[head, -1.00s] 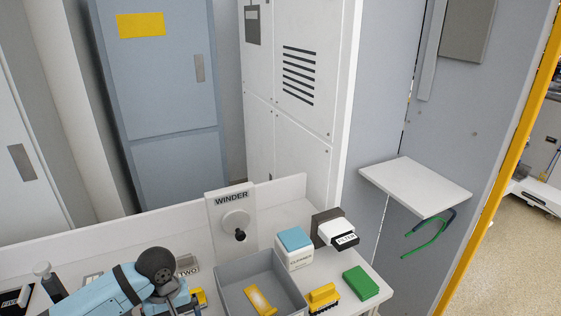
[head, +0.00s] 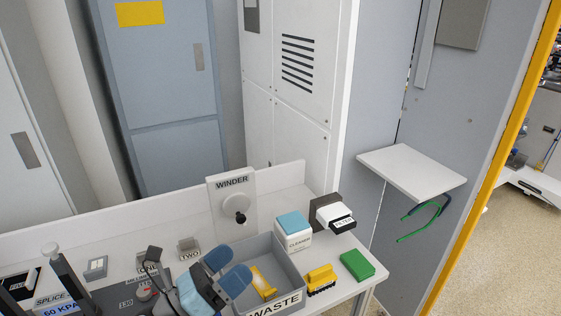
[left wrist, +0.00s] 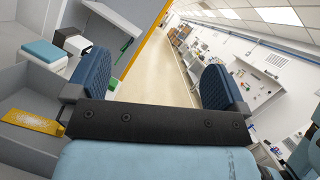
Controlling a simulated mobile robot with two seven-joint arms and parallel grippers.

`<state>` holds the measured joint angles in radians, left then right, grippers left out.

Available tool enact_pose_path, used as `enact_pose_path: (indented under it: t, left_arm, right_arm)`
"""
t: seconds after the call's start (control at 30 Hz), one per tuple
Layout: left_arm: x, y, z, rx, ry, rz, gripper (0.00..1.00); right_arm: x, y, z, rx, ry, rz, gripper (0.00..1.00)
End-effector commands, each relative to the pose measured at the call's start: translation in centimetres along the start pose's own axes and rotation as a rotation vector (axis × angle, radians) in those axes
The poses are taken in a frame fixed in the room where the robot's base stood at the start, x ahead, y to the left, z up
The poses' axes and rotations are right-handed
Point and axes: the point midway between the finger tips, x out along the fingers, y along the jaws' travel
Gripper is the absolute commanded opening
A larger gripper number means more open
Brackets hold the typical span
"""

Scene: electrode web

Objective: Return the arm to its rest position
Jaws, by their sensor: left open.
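My left gripper (head: 230,270) comes in low in the head view, its two blue-padded fingers spread apart and empty. It is in front of the left wall of the grey WASTE bin (head: 292,272) and partly covers it. In the left wrist view the two fingers of the left gripper (left wrist: 156,72) stand wide apart with only floor and room between them. My right gripper is not in view.
A WINDER panel (head: 232,187) with a knob stands behind the bin. A CLEANER box (head: 294,232), a filter unit (head: 334,215), a yellow block (head: 321,278) and a green block (head: 357,265) are on the right. A white shelf (head: 410,172) juts out beyond them.

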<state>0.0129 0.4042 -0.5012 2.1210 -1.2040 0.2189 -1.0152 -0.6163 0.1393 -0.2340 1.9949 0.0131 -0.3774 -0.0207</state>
Motion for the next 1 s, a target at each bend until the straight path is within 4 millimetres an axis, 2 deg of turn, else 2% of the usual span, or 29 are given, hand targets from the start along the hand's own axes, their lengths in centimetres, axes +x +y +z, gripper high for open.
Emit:
enact_pose_path:
  t: [0.1, 0.2, 0.27, 0.3, 0.4, 0.5, 0.6, 0.8, 1.0]
  left_arm:
    - [-3.0, 2.8, 2.7, -0.421, -0.254, 0.262, 0.99]
    - [-7.0, 5.5, 3.3, -0.771, -0.462, 0.481, 0.99]
    - [-9.8, 6.8, 2.7, -0.977, -0.586, 0.614, 0.99]
    - [-11.8, 7.5, 2.0, -1.110, -0.668, 0.706, 0.99]
    - [-16.7, 8.2, -0.5, -1.407, -0.863, 0.926, 0.99]
    - [-20.5, 7.6, -3.0, -1.616, -1.013, 1.108, 0.99]
    - [-23.2, 6.5, -4.9, -1.758, -1.124, 1.253, 0.99]
    - [-27.1, 3.7, -7.9, -1.943, -1.292, 1.495, 0.99]
    - [-29.7, 0.8, -9.7, -2.047, -1.414, 1.692, 0.99]
  right_arm:
    - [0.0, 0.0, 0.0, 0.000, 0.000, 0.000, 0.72]
    - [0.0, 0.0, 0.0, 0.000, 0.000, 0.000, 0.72]
    - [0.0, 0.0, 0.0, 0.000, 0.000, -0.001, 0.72]
    - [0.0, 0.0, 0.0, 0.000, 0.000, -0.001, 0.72]
    - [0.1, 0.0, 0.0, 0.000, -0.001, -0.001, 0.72]
    - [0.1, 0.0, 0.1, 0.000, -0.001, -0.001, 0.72]
    - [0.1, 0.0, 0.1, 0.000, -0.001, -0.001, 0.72]
    - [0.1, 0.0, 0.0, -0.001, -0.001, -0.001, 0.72]
    - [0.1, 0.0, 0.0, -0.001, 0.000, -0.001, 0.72]
